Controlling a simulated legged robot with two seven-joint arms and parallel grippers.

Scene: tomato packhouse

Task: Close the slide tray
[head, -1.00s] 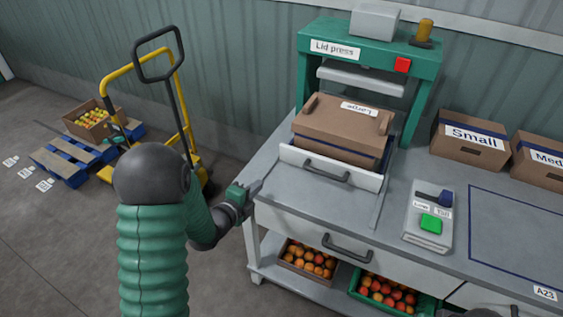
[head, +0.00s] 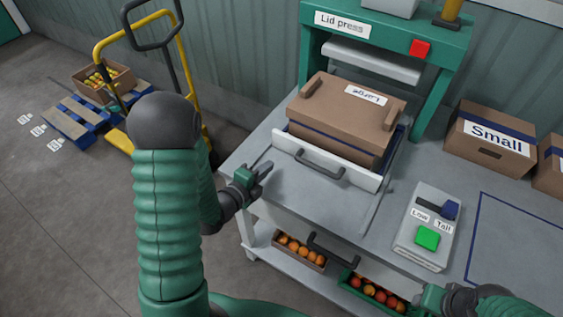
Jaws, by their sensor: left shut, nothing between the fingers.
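The slide tray (head: 318,163) has a white front panel with a dark handle (head: 320,163). It stands out in front of the green lid press (head: 455,75) on the grey bench. A brown lidded box (head: 345,118) labelled Large sits in the tray, with the press plate (head: 372,62) behind and above it. My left gripper (head: 263,172) is shut and empty, just left of the tray front and apart from it. My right gripper (head: 425,305) shows at the bottom right edge, partly cut off; its fingers are unclear.
A control box (head: 428,228) with a green button stands right of the tray. A box labelled Small (head: 488,143) is at the back right. A drawer handle (head: 333,250) juts from the bench front. Crates of tomatoes sit on the shelf below. A yellow pallet truck (head: 118,140) stands at left.

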